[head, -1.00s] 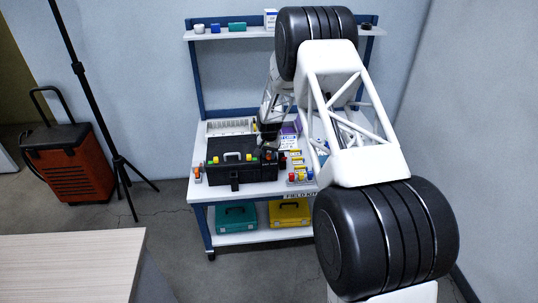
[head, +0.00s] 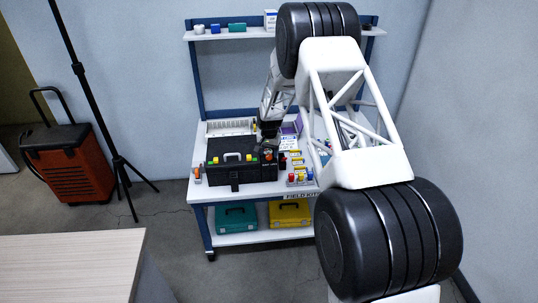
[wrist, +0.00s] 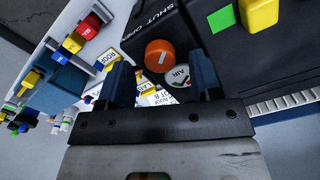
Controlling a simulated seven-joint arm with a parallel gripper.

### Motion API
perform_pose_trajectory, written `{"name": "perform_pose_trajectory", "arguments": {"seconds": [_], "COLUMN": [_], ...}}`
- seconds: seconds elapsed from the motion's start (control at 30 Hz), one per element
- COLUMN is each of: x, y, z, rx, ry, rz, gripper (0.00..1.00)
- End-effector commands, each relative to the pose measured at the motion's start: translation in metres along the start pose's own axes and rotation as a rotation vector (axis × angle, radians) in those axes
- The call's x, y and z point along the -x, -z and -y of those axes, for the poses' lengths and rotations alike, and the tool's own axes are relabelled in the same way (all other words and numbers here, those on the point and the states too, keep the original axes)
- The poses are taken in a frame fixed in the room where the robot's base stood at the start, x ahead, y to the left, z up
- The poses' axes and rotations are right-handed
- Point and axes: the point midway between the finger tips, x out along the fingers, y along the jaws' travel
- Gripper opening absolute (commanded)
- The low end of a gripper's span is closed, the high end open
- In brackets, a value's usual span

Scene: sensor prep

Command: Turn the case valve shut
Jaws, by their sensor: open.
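The black case (head: 228,174) stands closed on the workbench. Its valve is an orange round knob with a short white mark (wrist: 159,56), beside printed SHUT and OPEN labels (wrist: 154,19). Which label the mark points to I cannot tell. A round gauge marked AIR (wrist: 180,76) sits close to the knob. My gripper (wrist: 163,66) is open and empty, its two dark fingers on either side of the knob in the picture, with no visible contact. In the head view the knob shows small at the case's right end (head: 268,156), below my wrist.
Red, yellow and blue blocks (wrist: 73,43) stand in a rack to the right of the case. Labelled yellow items (head: 296,160) lie behind it. A white rack (head: 228,128) is at the back of the bench.

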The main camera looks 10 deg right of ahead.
Motion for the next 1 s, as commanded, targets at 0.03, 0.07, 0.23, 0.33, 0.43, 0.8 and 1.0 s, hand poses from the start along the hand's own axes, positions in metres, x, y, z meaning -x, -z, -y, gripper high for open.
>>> {"name": "perform_pose_trajectory", "arguments": {"seconds": [0.03, 0.07, 0.23, 0.33, 0.43, 0.8, 1.0], "x": [0.007, 0.011, 0.033, 0.045, 0.054, 0.062, 0.063], "y": [0.0, 0.0, 0.0, 0.0, 0.0, 0.0, 0.0], "z": [0.0, 0.0, 0.0, 0.0, 0.0, 0.0, 0.0], "rx": [0.0, 0.0, 0.0, 0.0, 0.0, 0.0, 0.0], "ry": [0.001, 0.001, 0.001, 0.001, 0.001, 0.0, 0.0], "rz": [-0.002, -0.002, -0.002, -0.002, -0.002, 0.0, -0.001], "gripper": [0.59, 0.59, 0.59, 0.59, 0.59, 0.59, 0.59]}}
